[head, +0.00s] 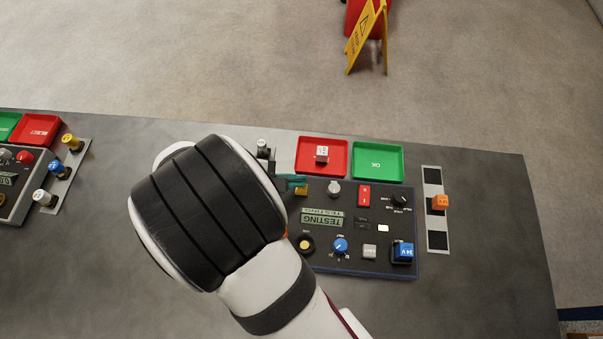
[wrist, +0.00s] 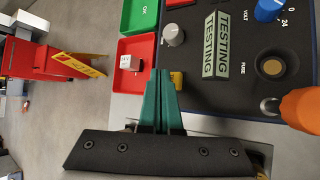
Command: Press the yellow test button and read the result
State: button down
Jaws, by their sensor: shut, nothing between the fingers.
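The yellow button (head: 301,190) sits at the edge of the dark test panel (head: 345,266). It also shows in the wrist view (wrist: 177,80). My gripper (head: 294,181) has green fingers, shut and empty, with the tips right beside the yellow button; I cannot tell whether they touch it. In the wrist view the fingers (wrist: 160,78) partly cover the button's surroundings. The green display (head: 322,218) reads TESTING on two lines, clear in the wrist view (wrist: 216,45). A round tan centre in a black ring (head: 306,244) is elsewhere on the panel.
A red tray (head: 304,143) holds a red-and-white block (head: 322,155); a green OK tray (head: 393,149) is beside it. A grey knob (head: 334,188) and blue knob (head: 340,246) stand on the panel. An orange-topped part (wrist: 300,107) is close to my gripper. Another panel lies left.

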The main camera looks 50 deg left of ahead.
jog(key=shift+r, duration=2.5)
